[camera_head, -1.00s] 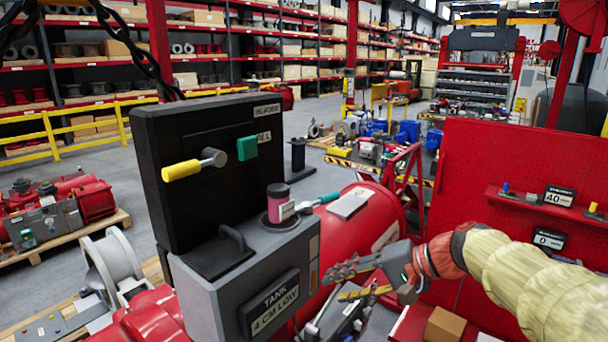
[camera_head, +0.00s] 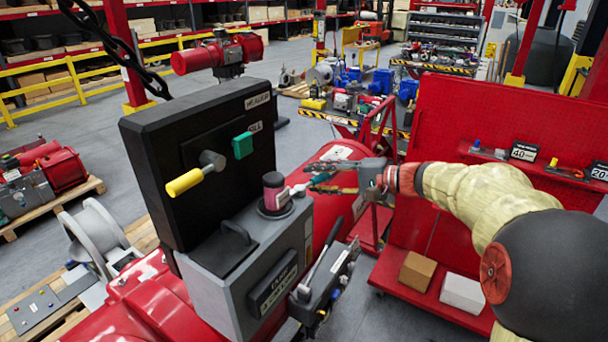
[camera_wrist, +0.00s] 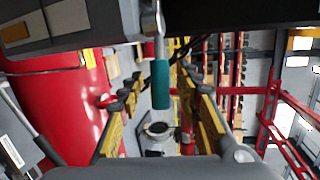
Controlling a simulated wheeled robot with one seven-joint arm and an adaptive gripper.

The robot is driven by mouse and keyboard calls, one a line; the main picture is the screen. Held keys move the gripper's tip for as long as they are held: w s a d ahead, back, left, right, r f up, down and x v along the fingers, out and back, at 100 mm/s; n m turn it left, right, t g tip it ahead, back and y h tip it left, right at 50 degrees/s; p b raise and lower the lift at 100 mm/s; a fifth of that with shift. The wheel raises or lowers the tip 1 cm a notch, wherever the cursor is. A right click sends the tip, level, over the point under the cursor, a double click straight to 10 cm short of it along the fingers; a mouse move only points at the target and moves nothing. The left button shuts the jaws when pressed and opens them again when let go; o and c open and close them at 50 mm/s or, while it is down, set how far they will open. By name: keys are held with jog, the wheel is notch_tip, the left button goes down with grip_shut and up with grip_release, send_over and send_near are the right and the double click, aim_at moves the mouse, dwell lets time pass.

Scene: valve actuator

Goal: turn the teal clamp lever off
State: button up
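The teal clamp lever (camera_head: 321,179) sticks out to the right from the pink-and-black cylinder (camera_head: 275,194) on top of the grey tank box. Its pale shank joins the cylinder side. My gripper (camera_head: 313,177) is at the lever, with its fingers above and below the handle. In the wrist view the teal handle (camera_wrist: 160,85) hangs from a metal shank between my two yellow-padded fingers (camera_wrist: 162,98). A gap shows on each side of the handle, so my gripper is open around it. Depth between fingers and handle is hard to judge.
A black panel (camera_head: 160,150) with a yellow-handled lever (camera_head: 184,182) and a teal block (camera_head: 243,146) stands to the left. The grey tank box (camera_head: 215,300) is below. A red pegboard cart (camera_head: 460,130) stands behind my arm. A red cylinder (camera_head: 335,152) lies behind the lever.

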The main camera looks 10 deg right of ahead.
jog(key=x, duration=0.4)
jog(key=shift+p, duration=0.4)
jog(key=shift+d, duration=0.1)
jog(key=shift+c, duration=0.3)
jog(key=c, duration=0.7)
grip_shut()
